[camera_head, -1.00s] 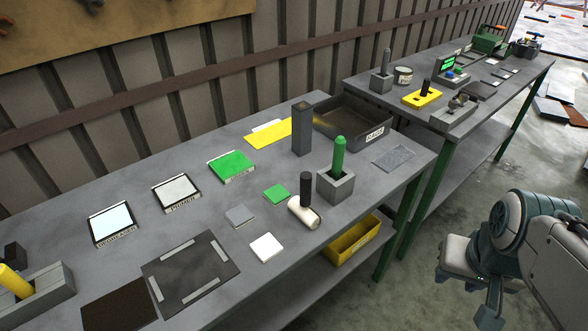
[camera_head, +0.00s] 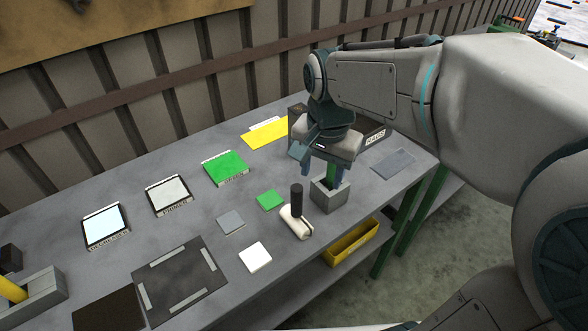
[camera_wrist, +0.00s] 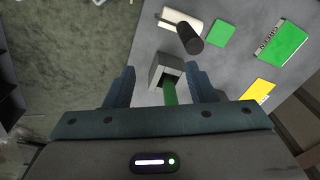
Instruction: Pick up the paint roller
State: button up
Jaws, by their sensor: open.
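The paint roller has a white roller (camera_head: 295,224) lying near the table's front edge and a black handle (camera_head: 297,199) standing up from it. In the wrist view its white roller (camera_wrist: 176,17) and black handle (camera_wrist: 190,38) lie at the top, beyond my fingers. My gripper (camera_head: 322,177) is open and points down over the grey block holder (camera_head: 328,197), behind and to the right of the roller. A green handle (camera_wrist: 169,93) stands in that holder and shows between my open fingers (camera_wrist: 160,78). I cannot tell if they touch it.
Close to the roller lie a green square (camera_head: 271,200), a grey square (camera_head: 231,222) and a white square (camera_head: 255,257). A yellow bin (camera_head: 352,243) sits below the tabletop.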

aim_at(296, 197)
jog(key=w+a+m, duration=0.1)
jog(key=w+a+r+m, duration=0.1)
jog(key=a, duration=0.1)
jog(key=w+a+g+p, duration=0.1)
jog(key=a, duration=0.1)
jog(key=shift+w+a+r+m, duration=0.1)
jog(key=shift+w+r+m, duration=0.05)
jog(key=shift+r+m, duration=0.2)
notch_tip(296, 197, down, 8)
jog(key=f, duration=0.2)
jog(key=f+p, duration=0.1)
jog(key=f, duration=0.2)
jog(key=shift+d+f, duration=0.3)
jog(key=c, duration=1.1)
